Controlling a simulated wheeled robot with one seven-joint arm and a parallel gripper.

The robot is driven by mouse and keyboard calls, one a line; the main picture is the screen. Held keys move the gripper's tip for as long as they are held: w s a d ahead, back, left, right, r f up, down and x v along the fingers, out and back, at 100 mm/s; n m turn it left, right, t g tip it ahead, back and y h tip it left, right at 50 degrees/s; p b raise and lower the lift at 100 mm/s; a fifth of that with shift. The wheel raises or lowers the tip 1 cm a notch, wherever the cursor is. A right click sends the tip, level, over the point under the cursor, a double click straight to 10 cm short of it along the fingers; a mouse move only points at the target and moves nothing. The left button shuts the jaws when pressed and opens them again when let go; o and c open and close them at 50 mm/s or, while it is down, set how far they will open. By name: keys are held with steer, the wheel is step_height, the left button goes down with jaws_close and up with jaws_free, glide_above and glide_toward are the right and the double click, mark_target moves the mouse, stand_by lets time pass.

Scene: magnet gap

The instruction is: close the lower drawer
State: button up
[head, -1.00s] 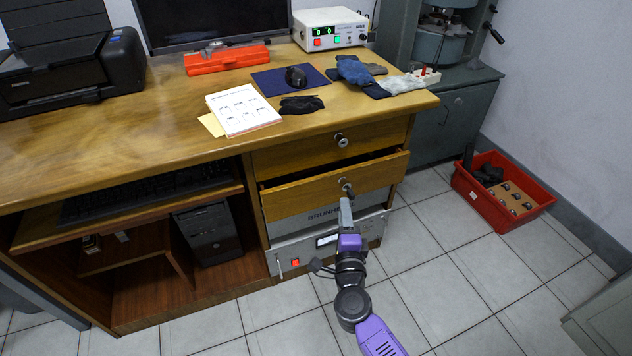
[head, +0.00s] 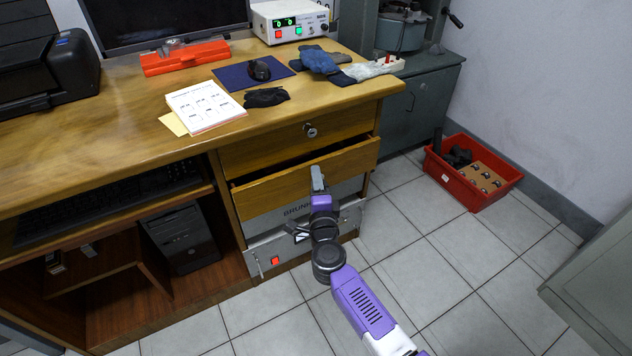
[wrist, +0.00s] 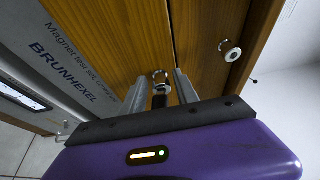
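The lower drawer (head: 270,194) is a wooden front under the upper drawer (head: 265,149). It stands partly open, with a dark gap along its top edge. My gripper (head: 317,178) is in front of the drawer's middle and hides its knob in the head view. In the wrist view the lower drawer's round metal knob (wrist: 160,76) shows between the two grey fingers of my gripper (wrist: 160,93). The fingers are apart, with space on both sides of the knob. Whether they touch the drawer front cannot be told.
A grey BRUNHEXEL unit (head: 305,228) sits below the drawer. The desk top (head: 130,130) holds a notepad, mouse and gloves. A red crate (head: 472,172) stands on the floor at right, and a grey cabinet (head: 595,275) at lower right. Tiled floor between is clear.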

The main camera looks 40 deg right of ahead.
steer(key=shift+c, duration=0.3)
jaws_close()
stand_by(1.1)
